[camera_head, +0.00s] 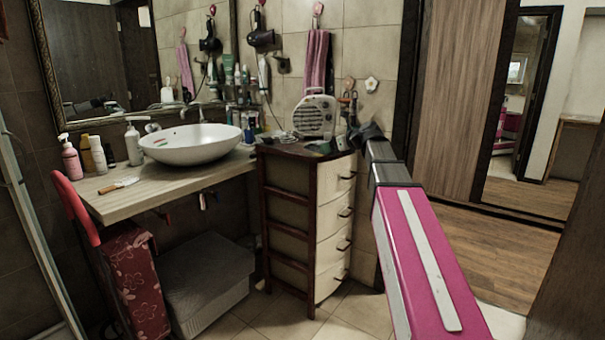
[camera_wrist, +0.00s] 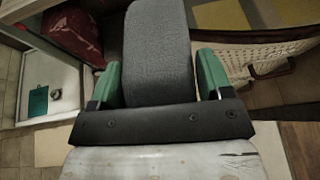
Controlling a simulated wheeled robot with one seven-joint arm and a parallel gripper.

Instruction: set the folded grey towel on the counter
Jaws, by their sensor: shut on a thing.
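The folded grey towel (camera_wrist: 158,45) is between the two green fingers of my gripper (camera_wrist: 158,78) in the wrist view. My gripper is shut on it, and the towel stands out past the fingertips. In the head view my arm reaches toward the drawer cabinet, and the dark gripper end (camera_head: 368,132) is near the cabinet's top right; the towel cannot be made out clearly there. The pale wooden counter (camera_head: 125,199) is at the left, with a white vessel basin (camera_head: 190,155) on it. My gripper is to the right of the counter, apart from it.
A drawer cabinet (camera_head: 335,225) with a beige heater (camera_head: 314,117) on top stands between the counter and my arm. Bottles, including a pink one (camera_head: 71,158), stand at the counter's back left. A small brush-like item (camera_head: 118,185) lies near its front. Bare counter surrounds it.

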